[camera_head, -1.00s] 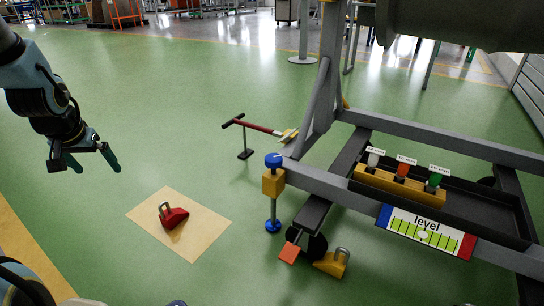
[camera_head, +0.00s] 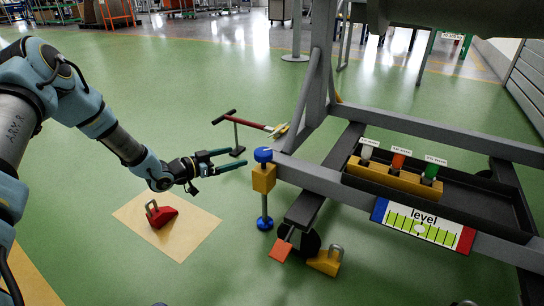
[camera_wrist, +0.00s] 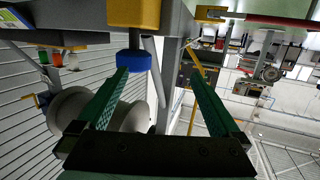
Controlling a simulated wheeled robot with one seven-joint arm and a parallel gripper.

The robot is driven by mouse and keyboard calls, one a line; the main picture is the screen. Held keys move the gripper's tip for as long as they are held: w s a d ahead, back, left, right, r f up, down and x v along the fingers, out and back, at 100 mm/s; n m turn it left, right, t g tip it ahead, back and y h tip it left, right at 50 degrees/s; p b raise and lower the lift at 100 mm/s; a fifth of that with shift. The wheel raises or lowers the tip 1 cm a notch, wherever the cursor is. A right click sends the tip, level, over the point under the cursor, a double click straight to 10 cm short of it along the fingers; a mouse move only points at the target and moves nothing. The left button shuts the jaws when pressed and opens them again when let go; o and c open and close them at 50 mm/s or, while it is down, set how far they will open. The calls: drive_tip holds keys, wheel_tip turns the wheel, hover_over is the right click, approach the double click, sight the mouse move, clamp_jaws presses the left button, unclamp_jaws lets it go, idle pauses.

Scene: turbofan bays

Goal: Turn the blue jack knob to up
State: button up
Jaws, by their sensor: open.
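The blue jack knob (camera_head: 263,155) sits on top of a yellow block (camera_head: 263,179) at the near left corner of the grey stand. A thin post runs down from the block to a blue foot (camera_head: 265,223). My gripper (camera_head: 244,157) is open and points right at the knob, its fingertips a little short of it. In the wrist view, the knob (camera_wrist: 134,60) appears beyond the tip of the left-hand green finger, under the yellow block. The space between my fingers (camera_wrist: 160,82) is empty.
A level gauge (camera_head: 422,225) is on the stand's front rail, below a tray (camera_head: 480,199) with coloured plugs. A red T-handle (camera_head: 245,122) projects left behind my gripper. A red chock (camera_head: 160,213) lies on a tan mat; a yellow chock (camera_head: 325,261) is by the wheel.

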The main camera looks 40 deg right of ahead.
sight(270, 154)
drive_tip(key=s+d+b, duration=0.1)
drive_tip(key=s+d, duration=0.1)
drive_tip(key=d, duration=0.1)
drive_tip(key=s+d+g+h+b, duration=0.1)
drive_tip(key=s+d, duration=0.1)
drive_tip(key=d, duration=0.2)
drive_tip(key=s+d+f+m+g+b, duration=0.1)
drive_tip(key=s+d, duration=0.1)
drive_tip(key=d, duration=0.2)
drive_tip(key=shift+d+h+b, duration=0.2)
drive_tip(key=shift+h+b, duration=0.1)
drive_tip(key=shift+b, duration=0.1)
drive_tip(key=shift+s+d, duration=0.2)
drive_tip(key=shift+d, duration=0.3)
drive_tip(key=shift+r, duration=0.1)
drive_tip(key=c, duration=1.3)
drive_tip(key=shift+t, duration=0.3)
